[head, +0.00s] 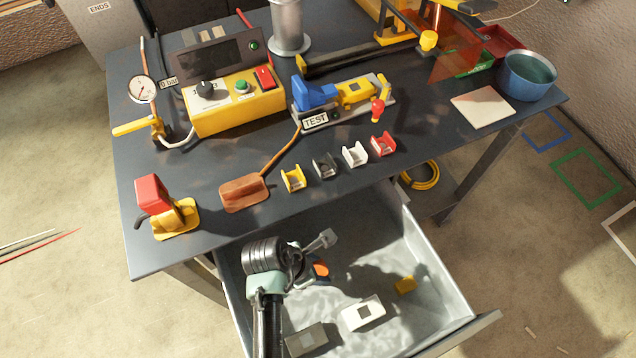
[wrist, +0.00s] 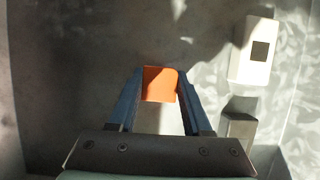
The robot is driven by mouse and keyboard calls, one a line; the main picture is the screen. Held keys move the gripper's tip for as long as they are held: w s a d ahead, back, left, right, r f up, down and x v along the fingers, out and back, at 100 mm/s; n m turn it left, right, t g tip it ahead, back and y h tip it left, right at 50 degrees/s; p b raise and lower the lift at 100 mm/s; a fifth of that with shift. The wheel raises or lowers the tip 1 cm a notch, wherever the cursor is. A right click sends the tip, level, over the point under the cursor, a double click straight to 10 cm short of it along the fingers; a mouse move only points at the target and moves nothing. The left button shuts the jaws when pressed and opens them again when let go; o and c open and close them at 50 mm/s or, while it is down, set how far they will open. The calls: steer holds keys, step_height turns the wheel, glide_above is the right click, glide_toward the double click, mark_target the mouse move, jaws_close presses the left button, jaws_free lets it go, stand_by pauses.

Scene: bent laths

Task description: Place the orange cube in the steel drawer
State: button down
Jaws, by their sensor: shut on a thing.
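The orange cube (head: 321,270) is between the fingers of my gripper (head: 316,272) in the head view, partly hidden by the arm and fingers. The wrist view shows the orange cube (wrist: 160,85) squeezed between the two blue fingers of my gripper (wrist: 160,78). The steel drawer (head: 436,262) is pulled out below the table, and the gripper is over its inside. In the wrist view the grey drawer floor (wrist: 75,60) lies behind the cube. Whether the cube touches the floor I cannot tell.
In the drawer lie a white block (head: 363,314), a grey block (head: 306,339) and a small yellow block (head: 405,285). The drawer floor right of the cube is partly free. The dark table (head: 215,165) stands above, with several small coloured holders along its front.

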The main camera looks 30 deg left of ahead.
steer(key=shift+f, duration=0.15)
steer(key=shift+c, duration=1.7)
jaws_free()
